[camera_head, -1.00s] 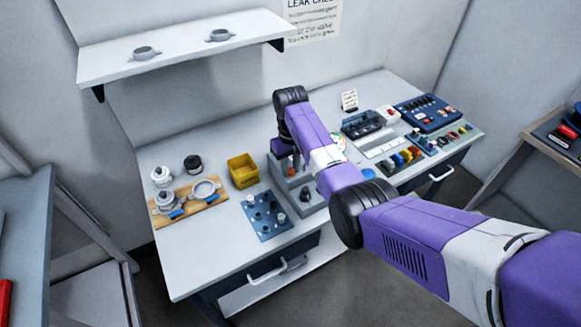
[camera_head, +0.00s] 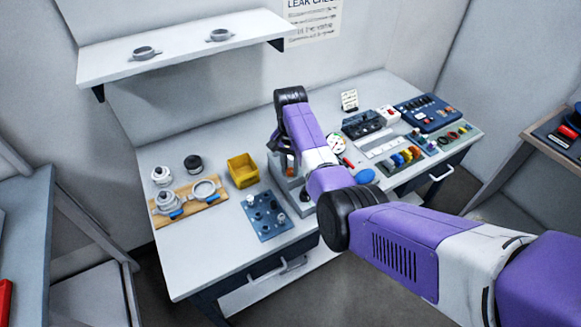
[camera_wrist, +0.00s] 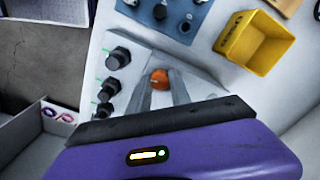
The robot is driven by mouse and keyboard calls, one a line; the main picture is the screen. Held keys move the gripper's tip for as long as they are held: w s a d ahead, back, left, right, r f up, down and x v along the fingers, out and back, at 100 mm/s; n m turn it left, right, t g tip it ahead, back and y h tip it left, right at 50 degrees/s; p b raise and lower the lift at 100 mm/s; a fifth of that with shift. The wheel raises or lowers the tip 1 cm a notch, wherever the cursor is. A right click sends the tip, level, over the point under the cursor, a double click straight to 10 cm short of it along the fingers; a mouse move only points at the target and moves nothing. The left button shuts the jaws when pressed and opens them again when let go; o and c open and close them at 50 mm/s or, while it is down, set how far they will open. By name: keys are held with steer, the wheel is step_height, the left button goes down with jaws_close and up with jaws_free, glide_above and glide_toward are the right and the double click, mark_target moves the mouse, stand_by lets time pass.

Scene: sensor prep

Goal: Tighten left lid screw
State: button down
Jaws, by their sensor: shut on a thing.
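My gripper (camera_wrist: 161,90) is in the wrist view, its grey fingers shut on an orange, round-topped thing (camera_wrist: 159,76), which looks like a tool handle or knob. The fingers are over a grey block or fixture (camera_wrist: 195,78), which also shows in the head view (camera_head: 292,190). Several black knobs (camera_wrist: 117,57) with green marks stand in a row left of the fingers. The lower end of the orange thing and whatever it touches are hidden. I cannot make out the left lid screw. In the head view my arm covers part of the fixture.
A blue plate (camera_head: 256,227) with small posts lies left of the fixture, with a yellow bin (camera_head: 243,170) behind it. A wooden board (camera_head: 212,199) with metal fittings is farther left. A gauge (camera_head: 336,142) and coloured parts stand to the right. The table's front left is clear.

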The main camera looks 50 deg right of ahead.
mark_target(290, 170)
steer(key=shift+m, duration=1.2)
steer(key=c, duration=1.2)
jaws_free()
steer(key=shift+o, duration=0.2)
steer(key=shift+r+b, duration=0.75)
steer(key=shift+r, duration=3.2)
